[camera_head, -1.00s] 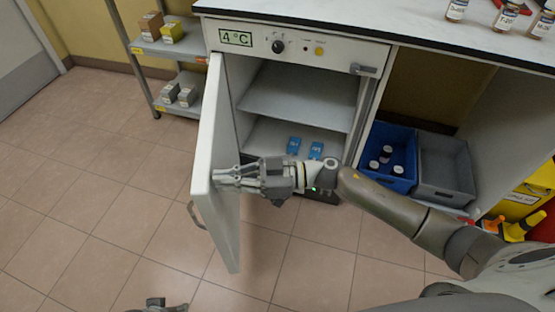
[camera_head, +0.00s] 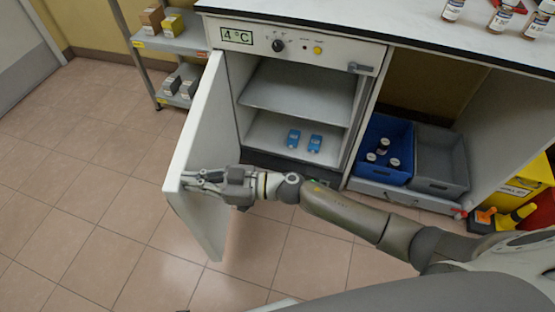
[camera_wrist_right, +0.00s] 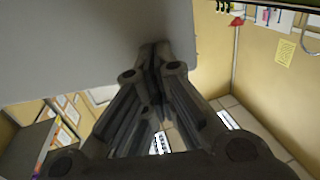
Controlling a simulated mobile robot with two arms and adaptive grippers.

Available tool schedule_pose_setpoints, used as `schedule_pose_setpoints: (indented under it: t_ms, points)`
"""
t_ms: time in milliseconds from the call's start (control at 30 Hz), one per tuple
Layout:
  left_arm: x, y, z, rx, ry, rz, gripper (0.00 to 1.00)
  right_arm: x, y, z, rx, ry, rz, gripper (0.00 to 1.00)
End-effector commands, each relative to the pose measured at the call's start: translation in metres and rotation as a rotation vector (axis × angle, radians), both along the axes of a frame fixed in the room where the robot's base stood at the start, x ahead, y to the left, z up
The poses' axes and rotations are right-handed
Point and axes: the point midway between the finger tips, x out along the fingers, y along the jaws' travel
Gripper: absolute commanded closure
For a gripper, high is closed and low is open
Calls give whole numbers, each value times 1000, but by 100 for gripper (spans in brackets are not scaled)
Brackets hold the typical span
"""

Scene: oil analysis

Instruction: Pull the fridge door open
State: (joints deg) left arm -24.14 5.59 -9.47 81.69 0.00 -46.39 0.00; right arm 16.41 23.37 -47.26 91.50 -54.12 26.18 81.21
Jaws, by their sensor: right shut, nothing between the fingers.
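The fridge (camera_head: 300,48) is built in under the white counter, with a 4 °C display and a knob on its top panel. Its door (camera_head: 205,130) is hinged at the left and stands wide open, swung out toward me. My right gripper (camera_head: 184,181) is shut and empty, at the inner side of the door near its free edge. In the right wrist view the closed fingertips (camera_wrist_right: 154,48) are against or very close to the grey door panel (camera_wrist_right: 70,45); I cannot tell if they touch. The door handle is hidden now. My left gripper is not in view.
Inside the fridge are a shelf (camera_head: 298,90) and two blue packs (camera_head: 315,143). A blue crate (camera_head: 374,178) with dark bottles and a grey crate (camera_head: 440,160) stand to the right. A metal rack (camera_head: 180,44) stands behind the door. Floor at left is clear.

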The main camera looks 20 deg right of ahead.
Motion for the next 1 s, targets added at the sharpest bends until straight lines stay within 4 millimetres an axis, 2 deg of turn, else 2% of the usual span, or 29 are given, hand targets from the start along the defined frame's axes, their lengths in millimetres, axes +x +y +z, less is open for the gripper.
schedule_pose_setpoints:
  t_ms: [233,667,833,1000]
  points:
    - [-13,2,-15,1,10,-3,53,1,12,1,-3,0,-21,100]
    - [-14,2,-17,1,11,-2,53,1,12,0,-4,1,-23,100]
    - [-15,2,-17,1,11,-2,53,-5,-1,-1,-5,2,-24,100]
    - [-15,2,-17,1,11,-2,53,-17,-32,-2,-8,2,-24,100]
